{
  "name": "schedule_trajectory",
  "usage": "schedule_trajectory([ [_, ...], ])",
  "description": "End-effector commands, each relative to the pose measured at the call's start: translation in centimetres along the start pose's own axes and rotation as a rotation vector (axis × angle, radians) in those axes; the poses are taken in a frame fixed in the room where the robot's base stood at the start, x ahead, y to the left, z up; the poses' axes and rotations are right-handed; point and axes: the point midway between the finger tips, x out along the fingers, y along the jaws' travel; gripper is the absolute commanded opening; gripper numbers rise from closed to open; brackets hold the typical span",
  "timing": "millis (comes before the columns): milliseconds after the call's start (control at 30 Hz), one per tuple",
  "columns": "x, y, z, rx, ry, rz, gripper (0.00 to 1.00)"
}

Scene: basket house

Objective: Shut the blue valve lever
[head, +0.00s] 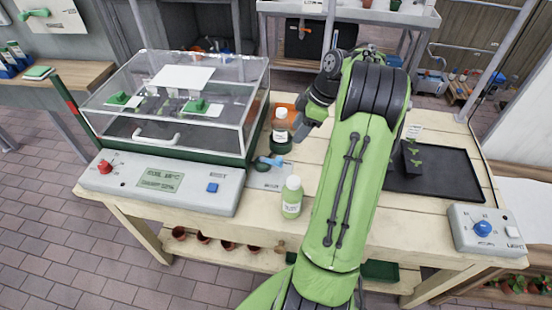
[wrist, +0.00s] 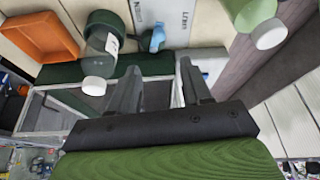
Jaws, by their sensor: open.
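The blue valve lever (head: 270,161) sits on a small pale plate (head: 268,178) on the wooden table, just right of the grey control box. It also shows in the wrist view (wrist: 157,38), on the lettered plate, beyond my fingertips. My gripper (wrist: 160,68) is open and empty, with the lever ahead of the gap between its fingers and apart from them. In the head view my arm reaches over the table, and my gripper's end is small and dark, to the right of and above the lever.
A dark green bottle (head: 280,132) stands behind the lever and a light green bottle (head: 292,197) in front of it. The clear-lidded case (head: 180,95) is at left. An orange tray (wrist: 40,37) lies behind. A black tray (head: 440,180) and knob box (head: 485,228) are at right.

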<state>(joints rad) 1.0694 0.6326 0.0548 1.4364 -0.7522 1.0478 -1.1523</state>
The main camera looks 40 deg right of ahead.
Motion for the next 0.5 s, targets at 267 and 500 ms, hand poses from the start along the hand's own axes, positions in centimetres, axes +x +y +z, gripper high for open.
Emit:
schedule_trajectory([
  [267,7.8,-0.1,0.2,0.001,0.000,-0.005,0.48],
  [500,12.4,0.0,0.1,0.001,0.000,-0.002,0.48],
])
